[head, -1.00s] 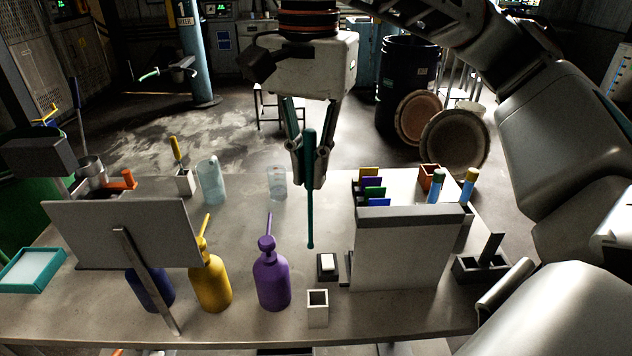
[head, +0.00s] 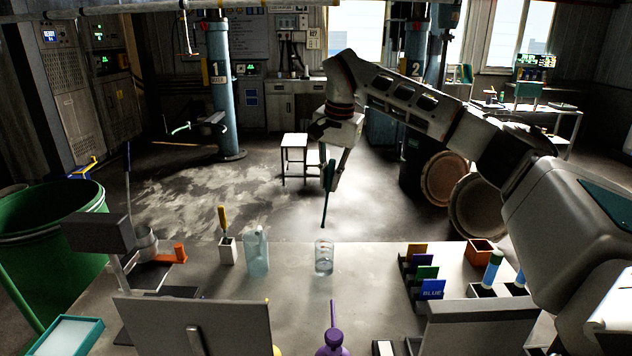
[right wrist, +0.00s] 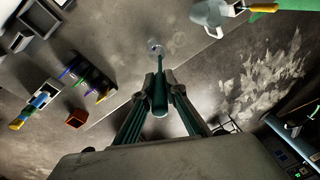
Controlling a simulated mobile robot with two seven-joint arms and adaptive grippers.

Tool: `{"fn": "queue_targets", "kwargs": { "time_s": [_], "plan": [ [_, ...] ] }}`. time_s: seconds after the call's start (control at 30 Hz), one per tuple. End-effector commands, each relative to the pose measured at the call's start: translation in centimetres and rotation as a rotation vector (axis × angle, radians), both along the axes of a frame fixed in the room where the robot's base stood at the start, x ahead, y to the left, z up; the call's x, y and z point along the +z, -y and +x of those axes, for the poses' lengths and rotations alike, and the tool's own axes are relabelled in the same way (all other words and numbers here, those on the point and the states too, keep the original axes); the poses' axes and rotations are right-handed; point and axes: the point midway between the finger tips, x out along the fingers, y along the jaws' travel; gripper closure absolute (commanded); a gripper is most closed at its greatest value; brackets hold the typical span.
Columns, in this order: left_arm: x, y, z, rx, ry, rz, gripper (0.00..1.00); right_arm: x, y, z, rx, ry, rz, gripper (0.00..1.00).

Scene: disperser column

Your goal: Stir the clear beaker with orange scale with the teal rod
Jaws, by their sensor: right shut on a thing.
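My right gripper (head: 331,180) is shut on the teal rod (head: 325,208), which hangs nearly upright with its lower end free. In the head view the rod's tip appears above and behind a small clear beaker (head: 324,258) near the table's far edge. In the right wrist view the rod (right wrist: 160,80) runs from between the fingers (right wrist: 160,92) toward the beaker (right wrist: 154,46). The rod appears apart from the beaker in the head view. A bluish clear vessel (head: 256,253) stands left of the beaker. My left gripper is not in view.
A white holder (head: 228,252) with a yellow-handled tool stands farther left. Right of the beaker are a rack of coloured cards (head: 426,272), an orange box (head: 480,252) and blue-topped tubes (head: 493,267). A grey panel (head: 195,325) and purple bottle (head: 332,343) are in front.

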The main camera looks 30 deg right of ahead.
Motion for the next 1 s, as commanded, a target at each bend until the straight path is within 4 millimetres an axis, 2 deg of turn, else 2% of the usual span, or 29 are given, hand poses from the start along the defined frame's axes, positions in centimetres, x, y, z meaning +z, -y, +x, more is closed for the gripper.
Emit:
{"fn": "queue_targets", "kwargs": {
  "time_s": [0.1,0.2,1.0],
  "plan": [
    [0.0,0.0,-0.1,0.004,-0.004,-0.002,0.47,-0.4,1.2,0.5,-0.002,0.007,0.001,1.00],
    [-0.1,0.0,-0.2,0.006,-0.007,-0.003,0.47,-0.7,1.6,0.7,-0.001,0.009,0.000,1.00],
    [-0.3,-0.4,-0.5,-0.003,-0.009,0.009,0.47,-5.5,1.5,-1.4,-0.001,0.007,0.000,1.00]
  ]
}}
